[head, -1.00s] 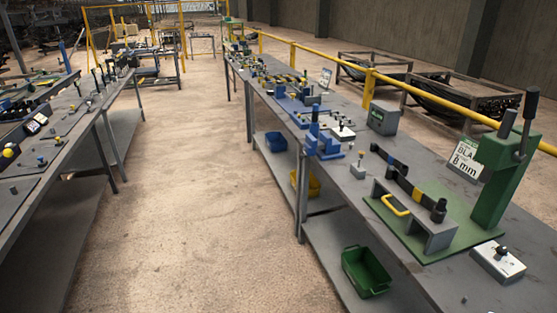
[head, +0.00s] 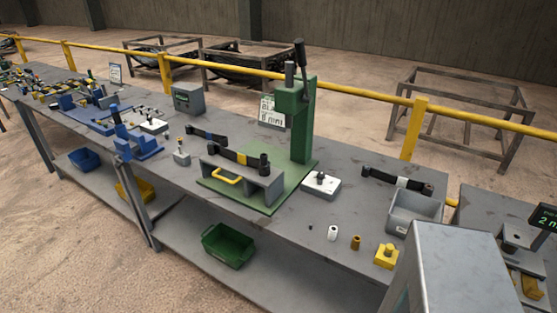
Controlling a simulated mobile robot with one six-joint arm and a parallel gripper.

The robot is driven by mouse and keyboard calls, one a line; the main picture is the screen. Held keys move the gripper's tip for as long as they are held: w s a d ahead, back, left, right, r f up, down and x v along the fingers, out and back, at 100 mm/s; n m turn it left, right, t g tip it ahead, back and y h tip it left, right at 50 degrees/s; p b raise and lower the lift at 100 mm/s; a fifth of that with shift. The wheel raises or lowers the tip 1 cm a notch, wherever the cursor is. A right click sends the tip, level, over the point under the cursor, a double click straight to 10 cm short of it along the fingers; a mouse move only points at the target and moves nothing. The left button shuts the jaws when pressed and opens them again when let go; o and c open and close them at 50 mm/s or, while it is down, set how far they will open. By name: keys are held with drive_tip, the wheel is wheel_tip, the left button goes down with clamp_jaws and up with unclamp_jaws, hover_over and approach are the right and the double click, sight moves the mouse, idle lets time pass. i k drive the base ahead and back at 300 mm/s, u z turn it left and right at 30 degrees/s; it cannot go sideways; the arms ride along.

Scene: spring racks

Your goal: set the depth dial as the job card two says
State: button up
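A pale box with a black knob on top (head: 321,184) sits on the bench right of a green press (head: 294,125). A white card (head: 270,111) stands behind the press column, partly hidden. Its large line seems to read "8 mm"; I cannot tell whether it is job card two. At the right edge, a dark display (head: 545,217) shows green "2 m", cut off by the frame. A grey block with a dark top piece (head: 517,237) sits beside it. I cannot tell which of these is the depth dial, nor any dial's setting. My gripper is not in view.
Black-banded parts lie around the press, one on its grey stand (head: 270,192). A grey bin (head: 415,212) and a yellow block (head: 387,256) stand to the right. A large grey metal block (head: 450,272) fills the lower right. Bare floor lies left of the bench.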

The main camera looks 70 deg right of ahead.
sight(320, 176)
drive_tip(key=u, duration=0.85)
drive_tip(key=k, duration=0.15)
drive_tip(key=z, duration=2.8)
drive_tip(key=k, duration=0.95)
drive_tip(key=u, duration=0.2)
drive_tip(key=i, duration=0.75)
drive_tip(key=z, duration=0.05)
